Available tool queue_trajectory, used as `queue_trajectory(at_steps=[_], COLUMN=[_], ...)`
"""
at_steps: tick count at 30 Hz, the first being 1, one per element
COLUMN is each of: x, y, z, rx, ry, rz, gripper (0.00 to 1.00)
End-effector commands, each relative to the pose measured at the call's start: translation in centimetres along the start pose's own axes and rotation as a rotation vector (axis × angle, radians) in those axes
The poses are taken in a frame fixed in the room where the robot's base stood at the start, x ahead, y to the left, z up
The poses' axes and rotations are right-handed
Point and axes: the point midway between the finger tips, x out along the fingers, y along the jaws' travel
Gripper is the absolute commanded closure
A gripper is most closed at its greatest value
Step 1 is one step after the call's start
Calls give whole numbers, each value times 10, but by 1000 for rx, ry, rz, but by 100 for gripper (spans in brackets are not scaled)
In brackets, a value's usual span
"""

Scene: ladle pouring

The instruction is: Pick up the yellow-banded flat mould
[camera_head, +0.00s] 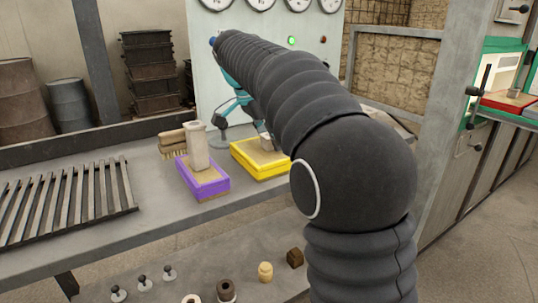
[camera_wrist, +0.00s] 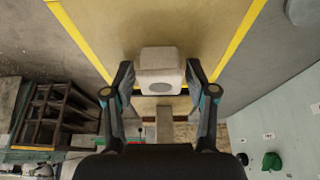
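The yellow-banded flat mould (camera_head: 262,170) lies on the grey bench, right of a purple-banded mould. My arm hides part of its right side. In the wrist view its tan top (camera_wrist: 205,20) with yellow edges fills the upper middle. A pale block (camera_wrist: 158,62) with a dark round spot stands on it. My gripper (camera_wrist: 160,80) has one finger on each side of this block, with narrow gaps showing, so it looks open around the block rather than shut on it.
The purple-banded mould (camera_head: 203,185) with a tall pale block (camera_head: 197,146) stands close on the left, with a brush (camera_head: 173,143) behind it. A slatted rack (camera_head: 70,200) lies further left. A gauge panel (camera_head: 215,60) rises behind. Small items sit on the lower shelf.

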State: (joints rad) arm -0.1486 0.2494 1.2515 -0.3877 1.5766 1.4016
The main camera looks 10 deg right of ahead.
Motion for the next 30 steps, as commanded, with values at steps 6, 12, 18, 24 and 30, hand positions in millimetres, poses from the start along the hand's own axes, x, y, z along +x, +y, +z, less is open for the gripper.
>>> queue_trajectory(at_steps=[6, 12, 18, 24, 30], x=[0, -1, -4, -25, -55], y=[0, 0, 0, -1, -1], z=[0, 0, -2, -10, -23], rx=[0, 1, 1, 2, 2], ry=[0, 1, 1, 2, 2], rz=[0, -1, -2, -5, -5], gripper=[100, 100, 100, 100, 100])
